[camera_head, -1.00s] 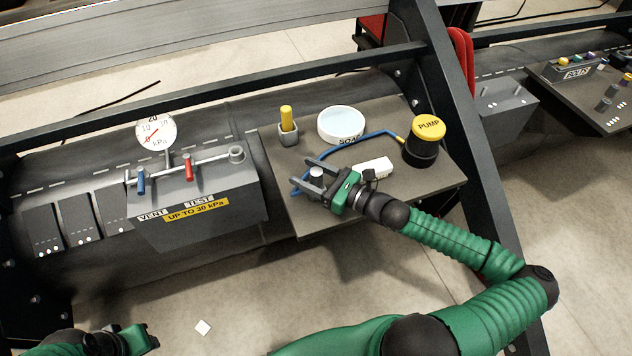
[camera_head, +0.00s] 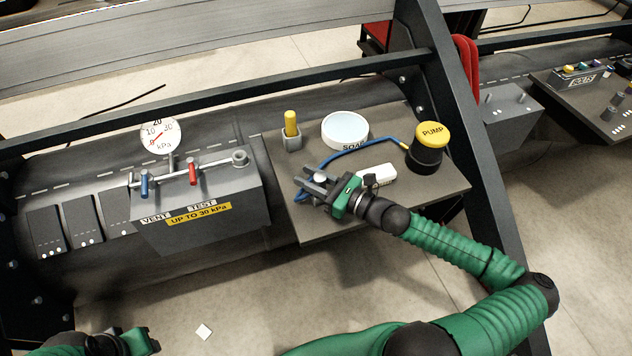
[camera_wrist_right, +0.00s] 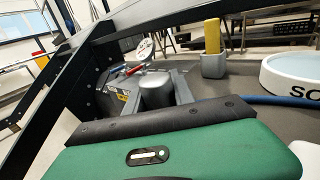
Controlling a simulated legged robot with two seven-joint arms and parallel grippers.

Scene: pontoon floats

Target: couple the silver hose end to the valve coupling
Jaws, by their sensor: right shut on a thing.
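The silver hose end (camera_head: 320,178) is a short grey cylinder between the fingers of my right gripper (camera_head: 309,185), which is shut on it, low over the dark shelf. The hose end also shows between the fingers in the right wrist view (camera_wrist_right: 156,88). The blue hose (camera_head: 350,151) runs from there to the pump (camera_head: 427,148), a black cylinder with a yellow top. The valve coupling (camera_head: 240,158) is a grey round fitting at the right end of the manifold pipe, left of my right gripper and apart from it. My left gripper (camera_head: 142,341) is at the bottom left, its fingers unclear.
The shelf (camera_head: 330,222) also carries a white soap dish (camera_head: 345,127), a yellow-handled tool in a grey holder (camera_head: 291,130) and a white block (camera_head: 379,174). Red (camera_head: 193,174) and blue (camera_head: 144,184) valve levers and a gauge (camera_head: 161,134) are by the manifold. A dark diagonal beam stands right.

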